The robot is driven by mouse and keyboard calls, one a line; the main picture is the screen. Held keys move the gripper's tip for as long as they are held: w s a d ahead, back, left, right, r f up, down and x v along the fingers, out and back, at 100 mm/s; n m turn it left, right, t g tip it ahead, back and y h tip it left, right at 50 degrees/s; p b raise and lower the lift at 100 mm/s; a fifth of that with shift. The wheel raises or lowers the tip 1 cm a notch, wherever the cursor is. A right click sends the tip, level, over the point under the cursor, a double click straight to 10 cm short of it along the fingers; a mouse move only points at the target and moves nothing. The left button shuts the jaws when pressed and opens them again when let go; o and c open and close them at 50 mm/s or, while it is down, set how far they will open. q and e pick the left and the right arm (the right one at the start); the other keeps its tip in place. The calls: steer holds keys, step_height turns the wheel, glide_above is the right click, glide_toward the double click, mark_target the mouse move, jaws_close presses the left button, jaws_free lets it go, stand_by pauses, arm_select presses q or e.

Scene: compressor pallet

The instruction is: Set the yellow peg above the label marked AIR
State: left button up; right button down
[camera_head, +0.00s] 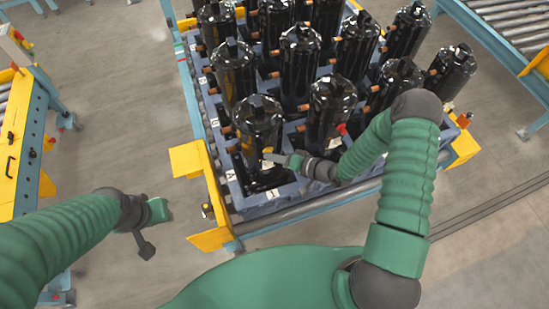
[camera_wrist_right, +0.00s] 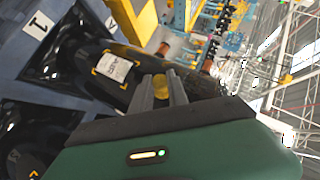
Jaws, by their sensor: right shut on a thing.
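The yellow peg (camera_wrist_right: 161,87) shows between the fingertips of my right gripper (camera_wrist_right: 163,88) in the wrist view. The gripper is shut on it. Just beyond is a black compressor cylinder (camera_wrist_right: 88,62) with a white label (camera_wrist_right: 114,66) framed by yellow corner marks; its print is too blurred to read surely. The peg appears close to the cylinder's side, right of the label; I cannot tell if they touch. In the head view my right gripper (camera_head: 284,160) reaches the front-left compressor (camera_head: 259,125). My left gripper (camera_head: 150,228) hangs away from the pallet, its jaw state unclear.
Several black compressors with copper stubs stand close together on a blue-grey pallet (camera_head: 276,203). Yellow guards (camera_head: 203,190) edge the conveyor. A red cap (camera_head: 341,129) shows near the gripper. Open floor lies left of the pallet, before a yellow-edged conveyor (camera_head: 30,135).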

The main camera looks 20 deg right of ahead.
steer(key=shift+w, duration=0.2)
steer(key=c, duration=1.2)
jaws_free()
